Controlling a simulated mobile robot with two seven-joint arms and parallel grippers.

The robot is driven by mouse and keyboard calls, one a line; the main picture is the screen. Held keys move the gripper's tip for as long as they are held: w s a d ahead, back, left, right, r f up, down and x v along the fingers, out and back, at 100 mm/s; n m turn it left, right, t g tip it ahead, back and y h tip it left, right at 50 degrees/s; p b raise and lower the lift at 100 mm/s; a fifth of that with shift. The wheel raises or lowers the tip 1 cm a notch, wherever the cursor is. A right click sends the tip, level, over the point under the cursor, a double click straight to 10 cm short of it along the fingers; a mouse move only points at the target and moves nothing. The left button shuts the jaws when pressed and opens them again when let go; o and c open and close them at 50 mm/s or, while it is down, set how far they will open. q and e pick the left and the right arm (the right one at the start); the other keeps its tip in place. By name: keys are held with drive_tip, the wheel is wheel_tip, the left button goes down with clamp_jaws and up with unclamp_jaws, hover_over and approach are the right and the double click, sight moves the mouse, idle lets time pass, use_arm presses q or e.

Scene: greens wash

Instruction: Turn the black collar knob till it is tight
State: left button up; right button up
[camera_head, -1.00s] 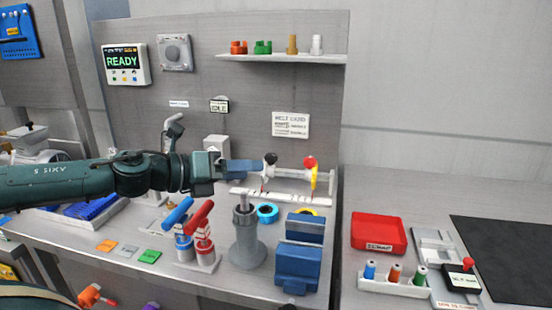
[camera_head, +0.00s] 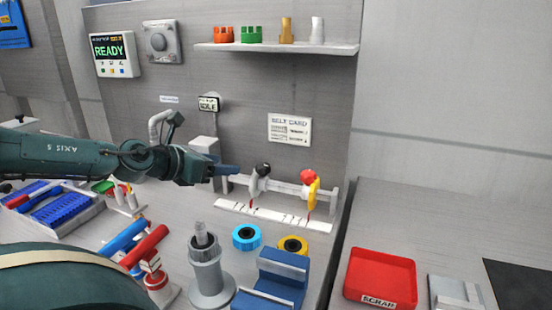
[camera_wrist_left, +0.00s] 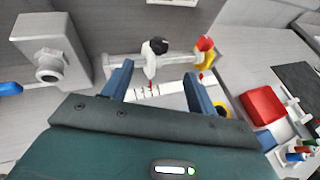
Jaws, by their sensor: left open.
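The black collar knob (camera_head: 263,168) sits on top of a white collar (camera_head: 258,184) on a pale horizontal rail (camera_head: 285,187). To its right on the same rail is a yellow collar (camera_head: 314,190) with a red knob (camera_head: 309,176). My left gripper (camera_head: 230,171) is just left of the black knob, apart from it. In the left wrist view its two blue fingers (camera_wrist_left: 158,70) are spread, with nothing between them. There the black knob (camera_wrist_left: 158,45) and white collar (camera_wrist_left: 150,62) show beyond the fingertips. My right gripper is not in view.
A white marked strip (camera_head: 272,216) lies below the rail. A grey post (camera_head: 209,262), a blue ring (camera_head: 246,237), a yellow ring (camera_head: 293,246) and a blue block (camera_head: 277,275) stand in front. A grey box (camera_head: 204,146) is behind the gripper. A red tray (camera_head: 380,278) is at right.

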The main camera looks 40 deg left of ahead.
use_arm(q)
drive_tip(key=p, duration=0.3)
approach(263, 165)
drive_tip(key=p+x, duration=0.6)
drive_tip(key=p, duration=0.3)
drive_tip(key=shift+w, duration=0.4)
drive_tip(key=shift+w+f+p, duration=0.35)
drive_tip(key=shift+w+p, duration=0.15)
drive_tip(key=shift+w, duration=0.1)
drive_tip(key=shift+w+f, duration=0.15)
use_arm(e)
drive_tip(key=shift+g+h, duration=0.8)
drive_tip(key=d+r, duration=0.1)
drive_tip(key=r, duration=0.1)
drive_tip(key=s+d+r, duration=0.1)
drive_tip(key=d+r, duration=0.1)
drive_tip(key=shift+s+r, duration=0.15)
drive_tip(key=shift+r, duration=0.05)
use_arm(q)
drive_tip(key=shift+c, duration=0.4)
drive_tip(key=c, duration=0.9)
